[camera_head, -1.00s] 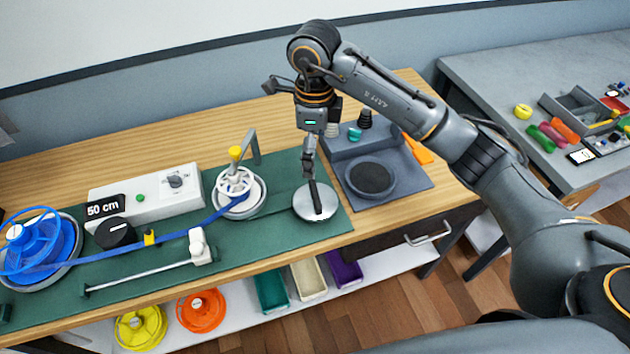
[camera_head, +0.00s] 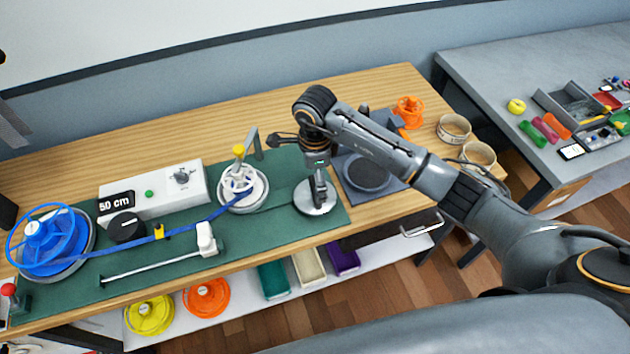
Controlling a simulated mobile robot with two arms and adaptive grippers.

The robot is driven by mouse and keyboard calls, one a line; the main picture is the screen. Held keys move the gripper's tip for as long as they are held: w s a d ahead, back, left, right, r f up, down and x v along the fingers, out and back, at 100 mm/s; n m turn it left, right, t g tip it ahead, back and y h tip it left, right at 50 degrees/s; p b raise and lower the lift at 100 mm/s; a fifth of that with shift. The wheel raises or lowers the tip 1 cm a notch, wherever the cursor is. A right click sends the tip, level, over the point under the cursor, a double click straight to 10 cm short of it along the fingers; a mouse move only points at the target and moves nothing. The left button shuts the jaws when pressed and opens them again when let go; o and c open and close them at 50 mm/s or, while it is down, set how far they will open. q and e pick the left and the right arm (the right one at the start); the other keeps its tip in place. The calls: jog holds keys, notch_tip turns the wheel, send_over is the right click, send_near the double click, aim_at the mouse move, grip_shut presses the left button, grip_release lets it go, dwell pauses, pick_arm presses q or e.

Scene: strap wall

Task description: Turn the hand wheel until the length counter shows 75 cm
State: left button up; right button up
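The length counter (camera_head: 115,204) on the white box reads 50 cm. A blue strap (camera_head: 185,228) runs from the blue reel (camera_head: 50,240) past a black knob to a white spoked wheel (camera_head: 237,182), which has an upright yellow knob (camera_head: 238,150). A round silver disc (camera_head: 305,203) lies to its right on the green mat. I cannot tell for certain which of these two is the hand wheel. My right gripper (camera_head: 320,203) points down over the silver disc, fingertips at or very near it. Its fingers overlap, hiding their gap and any grip. My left gripper is out of view.
A grey tray with a dark round pad (camera_head: 367,172) sits just right of the disc. An orange spool (camera_head: 408,110) and two tape rolls (camera_head: 454,128) stand farther right. A metal bar (camera_head: 150,267) lies along the mat's front. Spools and bins fill the shelf below.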

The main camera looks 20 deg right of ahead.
jog(key=shift+f+p, duration=0.3)
jog(key=shift+f, duration=1.55)
jog(key=c, duration=1)
jog(key=shift+o, duration=0.2)
jog(key=shift+f+m+b, duration=0.1)
jog(key=shift+m+b, duration=0.65)
jog(key=shift+m, duration=0.15)
jog(key=shift+m+b, duration=0.7)
jog(key=shift+m, duration=1.2)
jog(key=o, duration=1)
jog(key=shift+c, duration=0.2)
